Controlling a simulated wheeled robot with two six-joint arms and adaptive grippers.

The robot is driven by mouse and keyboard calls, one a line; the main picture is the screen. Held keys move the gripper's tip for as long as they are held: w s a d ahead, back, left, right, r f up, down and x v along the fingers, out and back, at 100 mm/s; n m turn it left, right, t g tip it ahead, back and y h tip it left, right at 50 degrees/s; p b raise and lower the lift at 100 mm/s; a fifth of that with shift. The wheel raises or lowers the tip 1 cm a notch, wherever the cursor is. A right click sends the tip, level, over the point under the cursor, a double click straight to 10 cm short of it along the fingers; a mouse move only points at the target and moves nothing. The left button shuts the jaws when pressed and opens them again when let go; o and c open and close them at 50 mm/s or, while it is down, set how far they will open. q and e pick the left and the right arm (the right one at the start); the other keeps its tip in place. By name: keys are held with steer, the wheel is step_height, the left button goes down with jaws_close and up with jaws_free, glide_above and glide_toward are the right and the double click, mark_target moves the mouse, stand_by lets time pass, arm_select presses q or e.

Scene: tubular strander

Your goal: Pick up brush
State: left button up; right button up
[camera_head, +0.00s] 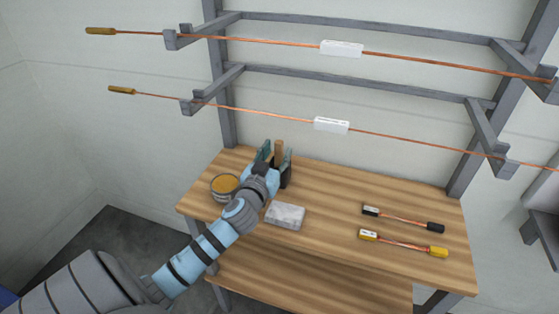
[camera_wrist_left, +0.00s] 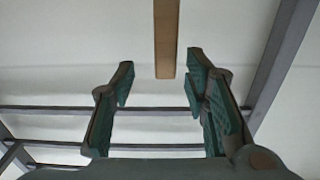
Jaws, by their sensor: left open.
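The brush (camera_head: 279,147) shows as an upright wooden handle at the back of the workbench. Its lower part is hidden behind my left gripper, beside a dark shape. In the left wrist view the handle (camera_wrist_left: 167,38) comes down from the top edge, ending between and just beyond the fingertips, nearer the right finger. My left gripper (camera_head: 275,157) is open, with its green fingers on either side of the handle in the head view. In the left wrist view the left gripper (camera_wrist_left: 160,66) holds nothing. My right gripper is not in view.
On the wooden workbench (camera_head: 335,192), a round tin (camera_head: 225,186) stands left of my wrist and a grey-white block (camera_head: 285,215) lies right of it. Two cable pieces (camera_head: 402,219) (camera_head: 402,243) lie further right. Grey racks with copper rods (camera_head: 270,42) hang above.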

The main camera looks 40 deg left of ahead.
mark_target(278, 146)
arm_select(q)
steer(key=x, duration=0.4)
steer(key=shift+s+a+r, duration=0.1)
steer(key=shift+a+r, duration=0.15)
steer(key=shift+r, duration=0.15)
jaws_close()
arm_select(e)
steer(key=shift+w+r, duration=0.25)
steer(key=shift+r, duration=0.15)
